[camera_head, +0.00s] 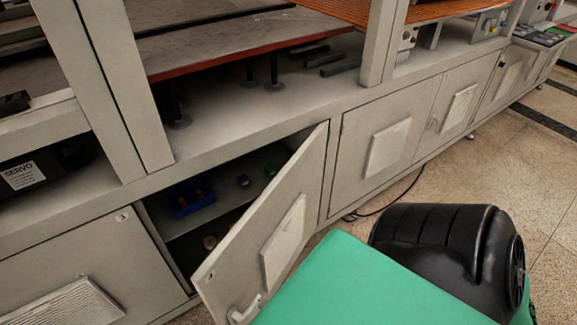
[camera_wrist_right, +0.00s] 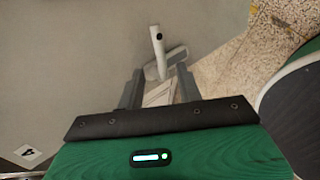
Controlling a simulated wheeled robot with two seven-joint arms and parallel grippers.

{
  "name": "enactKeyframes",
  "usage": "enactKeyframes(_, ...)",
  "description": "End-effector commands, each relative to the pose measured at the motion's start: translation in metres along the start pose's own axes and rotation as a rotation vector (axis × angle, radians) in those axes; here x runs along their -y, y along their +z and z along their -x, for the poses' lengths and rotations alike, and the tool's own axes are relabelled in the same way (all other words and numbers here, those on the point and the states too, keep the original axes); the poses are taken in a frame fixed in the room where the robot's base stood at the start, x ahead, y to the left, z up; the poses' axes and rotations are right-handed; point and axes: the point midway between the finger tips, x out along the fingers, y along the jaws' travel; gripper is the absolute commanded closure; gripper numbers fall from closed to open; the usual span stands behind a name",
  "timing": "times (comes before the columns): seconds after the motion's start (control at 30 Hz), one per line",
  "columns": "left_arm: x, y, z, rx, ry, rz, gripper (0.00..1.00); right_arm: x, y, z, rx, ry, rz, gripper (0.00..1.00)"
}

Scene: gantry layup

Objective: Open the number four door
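The number four door (camera_head: 268,220) is a grey cabinet door that stands partly open, swung out from its right edge. It has a pale square vent panel (camera_head: 284,243) and a light handle (camera_head: 245,310) near its lower free edge. In the right wrist view a label reading 4 (camera_wrist_right: 28,153) lies at the lower left of the door. My right gripper (camera_wrist_right: 159,74) is open, its two dark fingers apart, with the lower end of the handle (camera_wrist_right: 158,48) between or just beyond the tips; contact is unclear. In the head view my green arm hides this gripper. My left gripper is not in view.
Inside the open cabinet, a shelf holds a blue bin (camera_head: 192,197) and several small items. Closed doors (camera_head: 376,147) continue to the right, and another closed door (camera_head: 62,272) is at the left. A black cable (camera_head: 385,203) lies on the tiled floor (camera_head: 510,180), which is clear at right.

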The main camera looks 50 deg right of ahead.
Motion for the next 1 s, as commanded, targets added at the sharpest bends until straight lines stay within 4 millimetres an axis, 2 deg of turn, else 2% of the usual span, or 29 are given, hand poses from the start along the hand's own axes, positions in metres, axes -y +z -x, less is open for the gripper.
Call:
enactKeyframes(0.2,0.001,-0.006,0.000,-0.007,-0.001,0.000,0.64,0.001,0.000,0.036,0.000,-0.002,-0.001,0.64)
enactKeyframes(0.4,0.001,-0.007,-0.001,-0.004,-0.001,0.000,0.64,0.001,0.000,0.059,0.001,-0.001,-0.001,0.64)
enactKeyframes(0.6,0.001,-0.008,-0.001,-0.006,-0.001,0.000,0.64,0.000,0.001,0.069,0.001,0.000,0.000,0.64)
enactKeyframes(0.87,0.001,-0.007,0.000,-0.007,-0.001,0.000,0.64,0.000,0.000,0.070,0.001,0.000,0.000,0.64)
enactKeyframes(0.9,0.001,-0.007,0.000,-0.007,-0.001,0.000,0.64,0.000,0.000,0.069,0.001,0.000,0.000,0.66)
enactKeyframes(1.0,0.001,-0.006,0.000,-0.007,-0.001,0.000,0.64,0.004,0.003,0.067,0.008,-0.006,-0.011,0.85)
